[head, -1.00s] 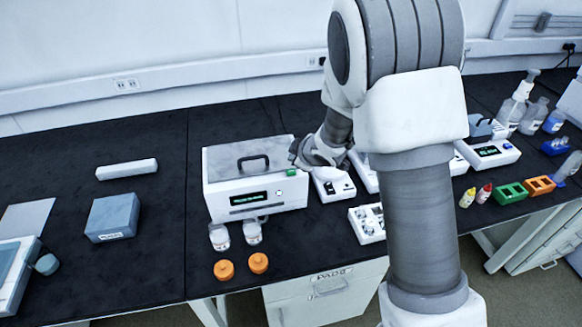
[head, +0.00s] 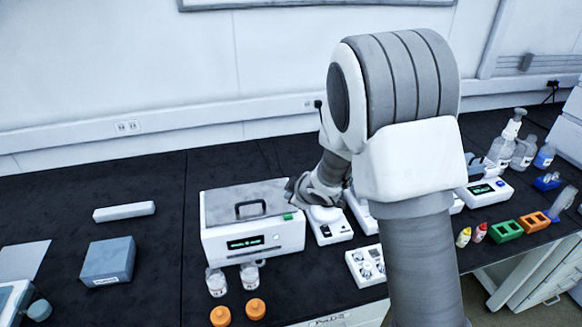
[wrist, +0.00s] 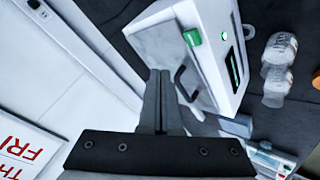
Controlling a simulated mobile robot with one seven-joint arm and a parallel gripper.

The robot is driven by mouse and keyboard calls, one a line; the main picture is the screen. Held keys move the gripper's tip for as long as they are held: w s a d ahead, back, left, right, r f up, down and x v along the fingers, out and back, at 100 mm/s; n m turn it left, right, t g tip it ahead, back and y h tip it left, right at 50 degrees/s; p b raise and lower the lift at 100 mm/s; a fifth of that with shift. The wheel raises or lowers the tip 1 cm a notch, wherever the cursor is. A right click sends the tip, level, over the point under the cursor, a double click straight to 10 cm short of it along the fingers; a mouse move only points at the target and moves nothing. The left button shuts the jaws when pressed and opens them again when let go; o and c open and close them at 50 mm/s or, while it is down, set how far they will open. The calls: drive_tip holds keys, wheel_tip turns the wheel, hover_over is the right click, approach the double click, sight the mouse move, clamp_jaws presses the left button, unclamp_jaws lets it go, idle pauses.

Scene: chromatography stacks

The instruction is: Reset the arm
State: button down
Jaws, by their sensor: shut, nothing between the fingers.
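My arm rises through the right half of the head view and bends down over the bench. My gripper (wrist: 160,75) shows in the wrist view with its two dark fingers together and nothing between them. In the head view the wrist end is beside the right end of the white box instrument with a black handle (head: 252,240), and the fingertips cannot be made out. In the wrist view this instrument (wrist: 165,45), its green button and its handle lie just beyond the fingers. Whether they touch it I cannot tell.
Two clear jars (head: 216,282) and orange caps (head: 220,316) stand in front of the instrument. A small white device (head: 330,232) is right of it. A grey-blue box (head: 107,262) and white bar (head: 124,211) lie left. Bottles (head: 508,140) and coloured racks (head: 506,230) stand right.

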drive_tip(key=s+d+r+m+h, duration=0.2)
drive_tip(key=s+d+r+m, duration=0.25)
drive_tip(key=d+r, duration=0.3)
drive_tip(key=s+d+r+m+h, duration=0.35)
drive_tip(key=s+d+r, duration=0.2)
drive_tip(key=r, duration=0.35)
drive_tip(key=s+d+r+m+g, duration=0.1)
drive_tip(key=s+m, duration=0.1)
drive_tip(key=s, duration=0.5)
drive_tip(key=s+d+r+m, duration=0.1)
drive_tip(key=s+m, duration=0.1)
drive_tip(key=s, duration=0.6)
drive_tip(key=s+d+r+m+g+y, duration=0.1)
drive_tip(key=s+r+m, duration=0.1)
drive_tip(key=s, duration=0.5)
drive_tip(key=shift+s+m+g, duration=0.25)
drive_tip(key=shift+m+g, duration=0.05)
